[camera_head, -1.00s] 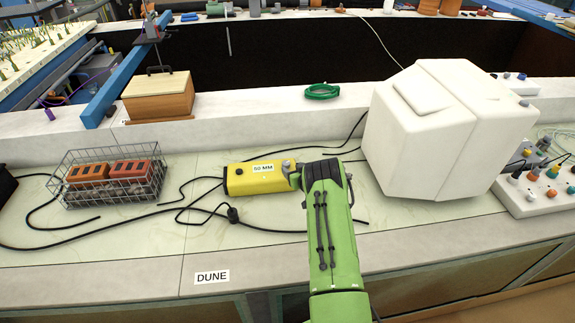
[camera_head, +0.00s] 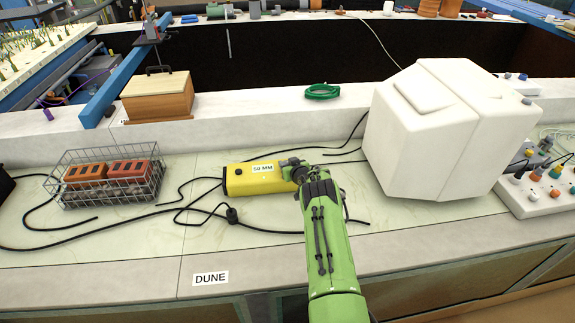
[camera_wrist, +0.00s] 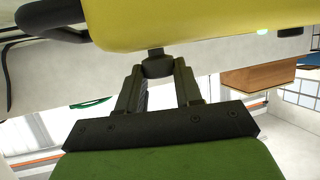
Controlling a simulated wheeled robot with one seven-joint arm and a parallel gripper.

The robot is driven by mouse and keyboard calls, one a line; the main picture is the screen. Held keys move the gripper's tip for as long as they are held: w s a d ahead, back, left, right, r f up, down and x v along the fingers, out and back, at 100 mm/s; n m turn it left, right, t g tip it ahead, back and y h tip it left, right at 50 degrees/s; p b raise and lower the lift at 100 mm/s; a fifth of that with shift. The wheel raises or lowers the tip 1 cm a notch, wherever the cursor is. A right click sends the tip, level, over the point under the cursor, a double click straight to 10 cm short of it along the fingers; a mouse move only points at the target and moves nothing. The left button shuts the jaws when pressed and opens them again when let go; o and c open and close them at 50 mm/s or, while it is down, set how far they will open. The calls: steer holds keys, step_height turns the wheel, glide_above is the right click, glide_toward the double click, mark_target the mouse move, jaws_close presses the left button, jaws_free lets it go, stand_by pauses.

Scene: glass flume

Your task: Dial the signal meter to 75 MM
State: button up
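The signal meter (camera_head: 250,181) is a yellow box lying on the pale bench in the head view, with a white label reading "50 MM" (camera_head: 262,168) on top. In the wrist view its yellow body (camera_wrist: 190,22) fills the top, with a small dark knob (camera_wrist: 157,65) sticking out of it. My gripper (camera_head: 292,166) is at the meter's right end. In the wrist view its two dark fingers (camera_wrist: 159,72) stand on either side of the knob, their tips appearing to touch it. In the head view my wrist hides the knob.
A wire basket with orange blocks (camera_head: 105,178) stands left. Black cables (camera_head: 190,208) lie around the meter. A large white angular block (camera_head: 440,130) stands close to my arm's right. A wooden box (camera_head: 157,97) and green coil (camera_head: 322,91) sit on the ledge behind.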

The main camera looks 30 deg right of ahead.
steer(key=c, duration=0.4)
steer(key=shift+a, duration=0.1)
steer(key=shift+a+m+h+b, duration=0.1)
steer(key=shift+m+h+b, duration=0.35)
steer(key=shift+m+h, duration=0.3)
steer(key=m+h+b, duration=0.1)
steer(key=m+g+h+b, duration=0.1)
steer(key=shift+w+a+f+b, duration=0.15)
steer(key=shift+f+b, duration=0.05)
steer(key=shift+b, duration=0.2)
steer(key=m+g+h+b, duration=0.1)
steer(key=m+h+b, duration=0.1)
steer(key=b, duration=0.1)
steer(key=shift+g+b, duration=0.3)
steer(key=shift+r+h, duration=0.1)
steer(key=shift+h, duration=0.15)
steer(key=shift+r+m+g+b, duration=0.15)
steer(key=shift+m+g+b, duration=0.1)
steer(key=shift+g+b, duration=0.1)
